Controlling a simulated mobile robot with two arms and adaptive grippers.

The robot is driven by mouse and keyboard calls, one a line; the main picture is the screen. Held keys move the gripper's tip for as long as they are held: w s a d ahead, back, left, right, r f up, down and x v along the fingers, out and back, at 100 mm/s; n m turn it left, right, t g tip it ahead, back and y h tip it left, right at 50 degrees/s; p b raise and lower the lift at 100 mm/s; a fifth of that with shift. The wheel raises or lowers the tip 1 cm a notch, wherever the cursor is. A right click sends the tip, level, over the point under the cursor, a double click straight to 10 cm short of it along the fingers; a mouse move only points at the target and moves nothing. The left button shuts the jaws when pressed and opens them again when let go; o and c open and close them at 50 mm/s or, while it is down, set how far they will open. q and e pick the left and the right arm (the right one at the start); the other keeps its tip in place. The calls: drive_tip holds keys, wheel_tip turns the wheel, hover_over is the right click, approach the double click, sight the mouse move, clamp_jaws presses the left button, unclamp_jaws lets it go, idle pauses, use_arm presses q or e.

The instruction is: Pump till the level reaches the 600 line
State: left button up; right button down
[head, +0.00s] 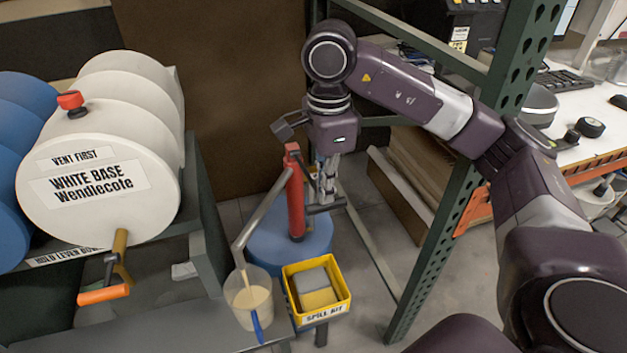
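A red hand pump (295,198) stands upright on a blue drum (265,245). Its grey spout (258,218) bends down to the left into a clear beaker (240,317). The beaker holds cream-coloured liquid (252,299) in its lower part; its level lines are too small to read. A blue strip (257,328) shows at the beaker's front. My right gripper (324,200) points down just right of the pump, its fingers close together at the dark pump handle (328,208). It appears shut on the handle, though the contact is partly hidden. My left gripper is out of view.
A yellow spill kit bin (339,304) with grey and yellow pads stands right of the beaker. White base drums (110,150) with an orange-handled tap (104,294) lie at left. A green rack post (438,232) stands at right, close to my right arm.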

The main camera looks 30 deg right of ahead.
drive_tip(key=shift+f+b, duration=0.45)
drive_tip(key=shift+f, duration=0.4)
drive_tip(key=shift+f+b, duration=0.5)
drive_tip(key=shift+f, duration=0.4)
drive_tip(key=shift+f+b, duration=0.3)
drive_tip(key=shift+b, duration=0.2)
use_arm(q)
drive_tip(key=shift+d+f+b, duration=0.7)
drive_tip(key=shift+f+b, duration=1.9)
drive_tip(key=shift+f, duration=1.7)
use_arm(e)
drive_tip(key=shift+f, duration=3.25)
wheel_tip(320, 180, up, 15)
drive_tip(key=p, duration=1.2)
drive_tip(key=shift+r+p, duration=0.2)
drive_tip(key=shift+p, duration=0.1)
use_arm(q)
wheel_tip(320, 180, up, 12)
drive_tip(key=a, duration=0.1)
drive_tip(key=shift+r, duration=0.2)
